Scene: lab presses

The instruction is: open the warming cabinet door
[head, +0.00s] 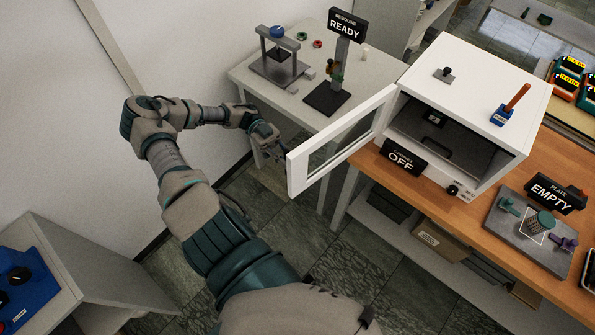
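The white warming cabinet (465,75) stands on the wooden bench at the right. My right gripper is not in view.
A grey-white table (252,79) behind the door carries a press (278,62) and a "REBOUND READY" sign (345,25). A plate with an "EMPTY" sign (553,195) lies right of the cabinet. A blue device (32,292) is at lower left. The floor below my arm is clear.

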